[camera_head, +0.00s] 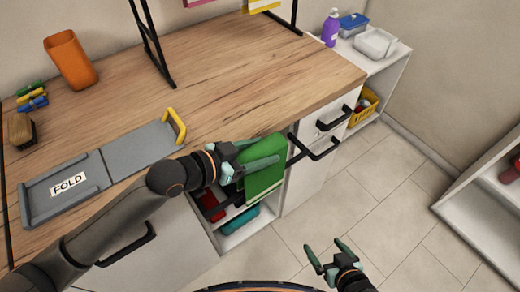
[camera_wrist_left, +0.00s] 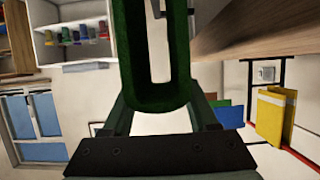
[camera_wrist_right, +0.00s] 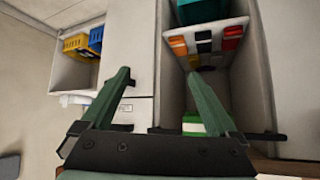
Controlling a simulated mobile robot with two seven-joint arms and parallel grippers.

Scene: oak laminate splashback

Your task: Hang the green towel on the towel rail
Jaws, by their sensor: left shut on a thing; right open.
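The green towel (camera_head: 266,178), with pale stripes near its lower edge, hangs in front of the counter's front edge. My left gripper (camera_head: 272,152) is shut on its upper part. In the left wrist view the towel (camera_wrist_left: 155,100) is a folded U-shaped loop between the fingers. A dark bar (camera_head: 296,145), apparently the towel rail, shows at the towel's right side. I cannot tell whether the towel is around it. My right gripper (camera_head: 328,258) is open and empty, low over the floor. Striped green cloth (camera_wrist_right: 193,126) shows beyond its fingers.
The wooden counter (camera_head: 230,80) carries a grey folding board (camera_head: 125,155), an orange cup (camera_head: 70,60) and a brush (camera_head: 21,130). Black drawer handles (camera_head: 335,118) stick out right of the towel. Open shelves (camera_head: 240,222) lie below it. The tiled floor (camera_head: 400,200) is clear.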

